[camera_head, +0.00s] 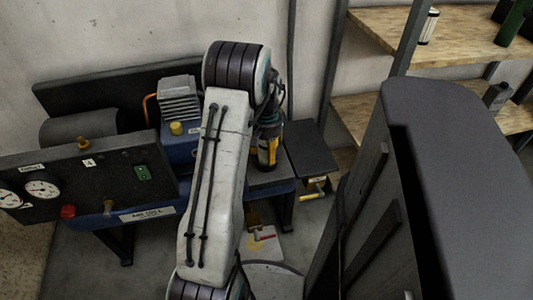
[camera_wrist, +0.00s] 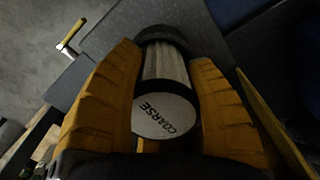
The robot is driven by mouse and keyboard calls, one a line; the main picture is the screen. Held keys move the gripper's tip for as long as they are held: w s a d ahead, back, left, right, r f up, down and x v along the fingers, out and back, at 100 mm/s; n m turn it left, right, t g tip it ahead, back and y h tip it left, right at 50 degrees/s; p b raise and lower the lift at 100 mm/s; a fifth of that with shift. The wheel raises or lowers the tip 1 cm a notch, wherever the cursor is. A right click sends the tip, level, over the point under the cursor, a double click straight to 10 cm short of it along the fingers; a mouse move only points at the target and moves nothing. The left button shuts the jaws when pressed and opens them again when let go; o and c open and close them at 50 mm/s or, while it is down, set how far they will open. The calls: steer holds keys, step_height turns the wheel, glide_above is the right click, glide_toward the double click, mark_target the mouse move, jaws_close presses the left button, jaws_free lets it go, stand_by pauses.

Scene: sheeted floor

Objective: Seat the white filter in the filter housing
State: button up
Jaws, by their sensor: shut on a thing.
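In the wrist view, my gripper (camera_wrist: 167,115) has its two yellow fingers closed on the sides of a white filter (camera_wrist: 164,112). The filter is a pale cylinder, and its near end face reads "COARSE". Its far end meets a dark round rim (camera_wrist: 165,36); I cannot tell whether this is the filter's own cap or the filter housing, nor whether the filter sits inside anything. In the head view, my gripper (camera_head: 268,152) points down beside the blue compressor, at the left of a dark flat plate. The held filter is not clearly visible there.
The compressor (camera_head: 180,150) and its gauge panel (camera_head: 100,180) stand left of my arm. The dark plate (camera_head: 310,150) has a yellow-handled valve (camera_head: 315,184) below it. Another white filter (camera_head: 428,27) with dark ends stands on the wooden shelf (camera_head: 460,40) at upper right.

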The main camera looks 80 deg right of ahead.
steer(key=shift+f, duration=0.3)
steer(key=shift+f, duration=0.15)
steer(key=o, duration=1.1)
steer(key=shift+o, duration=0.2)
step_height(320, 180, up, 12)
steer(key=p, duration=0.2)
steer(key=shift+p, duration=0.35)
